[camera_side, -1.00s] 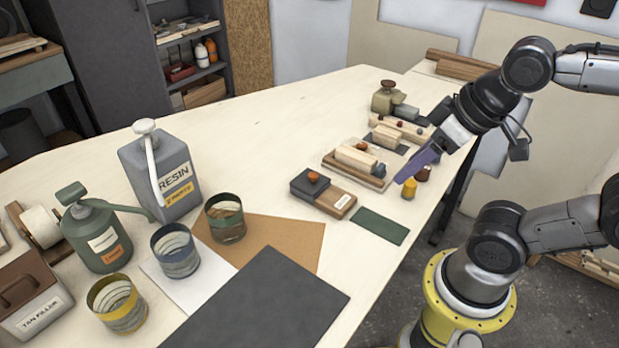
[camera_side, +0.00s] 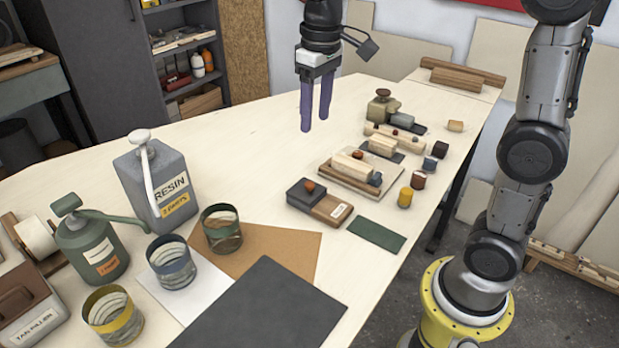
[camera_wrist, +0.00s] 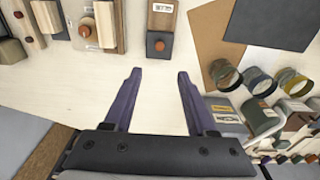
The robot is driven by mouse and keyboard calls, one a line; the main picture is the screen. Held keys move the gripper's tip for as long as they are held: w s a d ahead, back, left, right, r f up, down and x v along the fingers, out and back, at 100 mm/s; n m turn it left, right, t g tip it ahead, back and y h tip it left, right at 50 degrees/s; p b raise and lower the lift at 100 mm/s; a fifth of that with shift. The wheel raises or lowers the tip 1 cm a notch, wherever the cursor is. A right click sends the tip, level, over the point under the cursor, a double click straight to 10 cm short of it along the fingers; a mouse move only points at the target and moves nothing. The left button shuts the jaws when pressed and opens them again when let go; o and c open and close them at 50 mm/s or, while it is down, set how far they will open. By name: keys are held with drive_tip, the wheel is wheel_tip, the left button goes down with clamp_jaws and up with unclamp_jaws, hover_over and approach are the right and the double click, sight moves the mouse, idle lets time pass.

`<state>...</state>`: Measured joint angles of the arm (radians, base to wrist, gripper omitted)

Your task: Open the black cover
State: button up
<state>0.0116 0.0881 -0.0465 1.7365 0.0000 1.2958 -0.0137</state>
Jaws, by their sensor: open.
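The black cover (camera_side: 297,194) is a dark slab with an orange-brown knob (camera_side: 309,186). It sits over the left end of a small labelled wooden box (camera_side: 329,210), whose bare wooden part shows on the right. In the wrist view the cover (camera_wrist: 152,50) lies just beyond my fingertips, its knob nearly centred between them. My gripper (camera_side: 314,125), with two purple fingers, is open and empty. It points down in the air above the table, behind the box in the side view, and touches nothing. The inside under the cover is hidden.
A wooden sanding block on a board (camera_side: 349,176) and small coloured jars (camera_side: 405,198) stand beside the box. A green sheet (camera_side: 374,235) lies in front. Open cans (camera_side: 221,229) and a resin jug (camera_side: 157,183) stand left.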

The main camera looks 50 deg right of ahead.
sight(310, 183)
drive_tip(key=shift+g, duration=0.4)
drive_tip(key=f, duration=0.5)
drive_tip(key=w+f, duration=0.1)
drive_tip(key=f, duration=1)
drive_tip(key=shift+w+f, duration=0.2)
drive_tip(key=shift+f, duration=0.05)
drive_tip(key=shift+c, duration=0.2)
clamp_jaws()
drive_tip(key=shift+d, duration=0.1)
